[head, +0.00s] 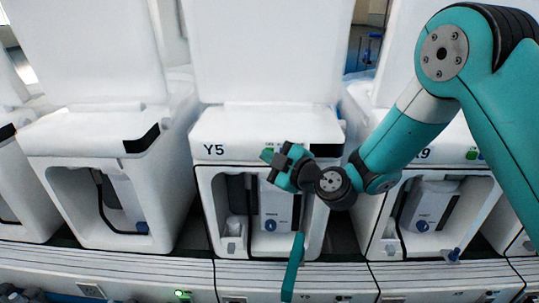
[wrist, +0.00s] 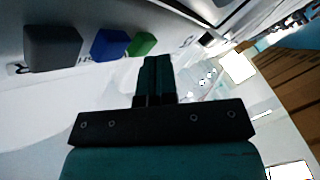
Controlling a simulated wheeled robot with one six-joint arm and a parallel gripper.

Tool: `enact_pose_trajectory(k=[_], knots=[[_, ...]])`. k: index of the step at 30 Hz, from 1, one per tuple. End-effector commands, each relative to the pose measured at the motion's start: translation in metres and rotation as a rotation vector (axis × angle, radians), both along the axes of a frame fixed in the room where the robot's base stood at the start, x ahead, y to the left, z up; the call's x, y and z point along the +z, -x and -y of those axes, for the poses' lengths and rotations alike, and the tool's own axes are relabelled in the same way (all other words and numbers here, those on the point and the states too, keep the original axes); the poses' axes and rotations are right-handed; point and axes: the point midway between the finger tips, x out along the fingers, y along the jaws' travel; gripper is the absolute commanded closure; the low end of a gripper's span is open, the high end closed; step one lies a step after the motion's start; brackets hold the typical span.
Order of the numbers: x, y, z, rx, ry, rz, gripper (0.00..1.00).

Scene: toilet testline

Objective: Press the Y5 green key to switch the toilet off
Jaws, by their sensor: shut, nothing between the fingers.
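The Y5 toilet (head: 225,133) is a white unit in the middle of the head view, with its label at the left of the front panel. My gripper (head: 267,155) is in front of that panel, right of the label, and hides most of the keys there. In the wrist view the green key (wrist: 142,44) stands out from the white panel at the end of a row, beside a blue key (wrist: 110,43). My gripper (wrist: 157,60) is shut and empty there, its fingertips close to the green key. I cannot tell whether they touch it.
A dark grey block (wrist: 52,46) sits beyond the blue key. Similar white toilets stand left (head: 85,130) and right of Y5, the right one partly behind my arm. Below the panel is an open bay with a grey unit (head: 275,205). Tall white lids rise behind.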

Motion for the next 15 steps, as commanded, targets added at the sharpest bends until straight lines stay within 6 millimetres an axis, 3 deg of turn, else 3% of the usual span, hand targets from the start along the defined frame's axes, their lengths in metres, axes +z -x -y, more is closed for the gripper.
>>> enact_pose_trajectory(k=[15], knots=[[-0.0004,0.0114,-0.0005,0.001,0.000,0.000,1.00]])
